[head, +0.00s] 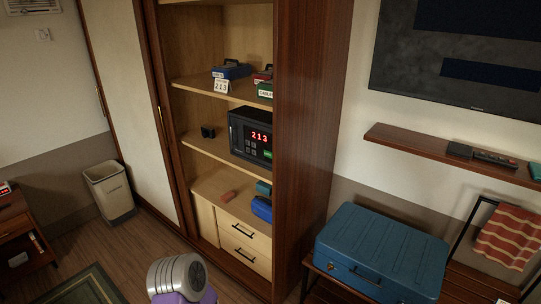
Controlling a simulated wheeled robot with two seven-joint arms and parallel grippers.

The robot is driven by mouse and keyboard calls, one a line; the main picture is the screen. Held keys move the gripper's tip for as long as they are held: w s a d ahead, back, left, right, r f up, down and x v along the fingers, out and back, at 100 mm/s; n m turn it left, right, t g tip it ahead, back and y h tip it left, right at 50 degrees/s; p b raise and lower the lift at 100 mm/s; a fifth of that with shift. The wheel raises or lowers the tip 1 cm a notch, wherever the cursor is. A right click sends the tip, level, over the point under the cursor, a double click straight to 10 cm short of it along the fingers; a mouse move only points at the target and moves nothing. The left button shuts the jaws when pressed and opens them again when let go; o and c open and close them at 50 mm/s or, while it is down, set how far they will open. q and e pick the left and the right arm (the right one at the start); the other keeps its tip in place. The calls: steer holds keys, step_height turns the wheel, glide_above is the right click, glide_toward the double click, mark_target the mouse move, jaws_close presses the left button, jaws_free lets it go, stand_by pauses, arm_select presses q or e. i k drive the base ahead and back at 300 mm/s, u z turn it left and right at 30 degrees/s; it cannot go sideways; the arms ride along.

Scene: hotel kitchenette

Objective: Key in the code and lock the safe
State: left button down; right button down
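The dark safe (237,136) stands on the middle shelf of the open wardrobe. Its front looks closed, but I cannot tell whether it is locked. A red display (261,136) on it reads 213. A small keypad (251,148) and a green patch (267,154) sit below the display. The wardrobe's side panel hides the safe's right end. A white card (221,87) reading 213 stands on the shelf above, in front of a blue box (232,71). Neither of my grippers is in view.
A green labelled box (265,90) stands near the card. A small black object (208,131) sits left of the safe. A blue case (380,250) rests on a bench at right. A bin (109,190) stands at left. Floor before the wardrobe is partly clear.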

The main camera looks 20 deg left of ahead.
mark_target(268, 154)
steer(key=i, duration=1)
